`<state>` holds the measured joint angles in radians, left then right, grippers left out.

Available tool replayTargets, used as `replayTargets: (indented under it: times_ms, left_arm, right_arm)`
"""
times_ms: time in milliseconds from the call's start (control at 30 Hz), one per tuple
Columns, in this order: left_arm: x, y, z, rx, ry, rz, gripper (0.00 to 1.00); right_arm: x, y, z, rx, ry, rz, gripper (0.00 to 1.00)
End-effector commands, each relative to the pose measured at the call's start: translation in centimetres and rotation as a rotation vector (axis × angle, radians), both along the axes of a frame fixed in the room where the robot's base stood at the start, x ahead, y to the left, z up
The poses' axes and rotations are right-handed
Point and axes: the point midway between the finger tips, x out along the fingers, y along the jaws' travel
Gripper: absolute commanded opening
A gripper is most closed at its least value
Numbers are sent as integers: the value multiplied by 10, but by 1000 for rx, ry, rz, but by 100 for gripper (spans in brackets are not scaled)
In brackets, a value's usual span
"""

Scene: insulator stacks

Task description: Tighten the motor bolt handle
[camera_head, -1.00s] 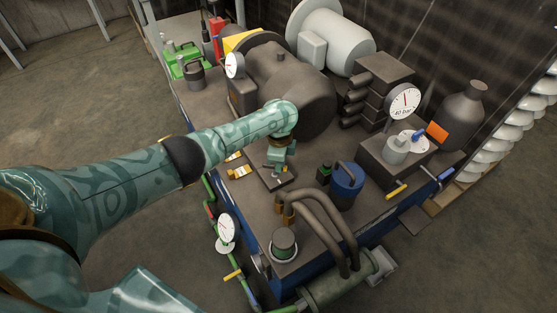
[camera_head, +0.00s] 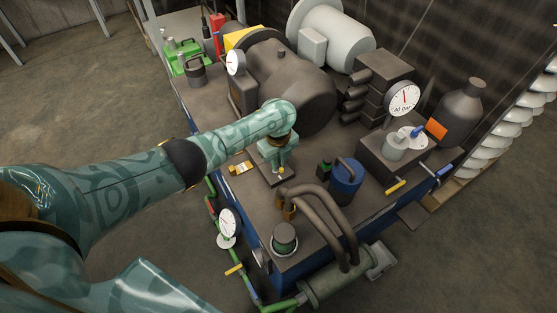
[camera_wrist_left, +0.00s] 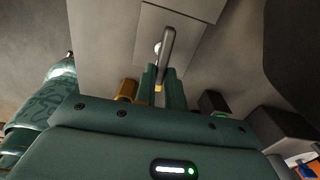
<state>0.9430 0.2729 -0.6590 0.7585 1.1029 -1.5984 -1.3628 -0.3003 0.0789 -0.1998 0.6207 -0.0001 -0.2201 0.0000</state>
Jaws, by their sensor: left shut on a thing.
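The motor bolt handle is a slim grey lever (camera_wrist_left: 168,44) in the left wrist view, joined to a round bolt head on a pale plate (camera_wrist_left: 135,25). My left gripper (camera_wrist_left: 162,78) is shut on the lever, one green finger on each side; a small yellow part shows between the fingers. In the head view my left gripper (camera_head: 281,174) points down at a dark flat plate (camera_head: 271,182) on the machine bench. The wrist hides most of the handle there. My right gripper is not in view.
A blue canister (camera_head: 346,180) and curved brown pipes (camera_head: 325,215) stand right of my gripper. The large dark motor (camera_head: 305,92) is behind it. A yellow-marked piece (camera_head: 240,168) lies to the left. A gauge (camera_head: 228,222) stands by the bench's front edge.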

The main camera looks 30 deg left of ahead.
Motion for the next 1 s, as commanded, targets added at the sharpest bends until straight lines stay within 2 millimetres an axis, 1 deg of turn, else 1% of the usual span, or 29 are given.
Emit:
replayTargets:
  times_ms: [200,667,700,767,1000]
  left_arm:
    - [-2,0,-1,0,2,-54,0]
    - [-2,0,-1,1,2,-66,0]
    - [-2,0,-1,1,2,-66,16]
    - [-2,0,-1,1,2,-65,33]
    - [-1,0,0,0,1,-64,33]
  right_arm:
    - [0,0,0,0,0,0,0]
    - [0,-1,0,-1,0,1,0]
    - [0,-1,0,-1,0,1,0]
    - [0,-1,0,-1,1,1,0]
    - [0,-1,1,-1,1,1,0]
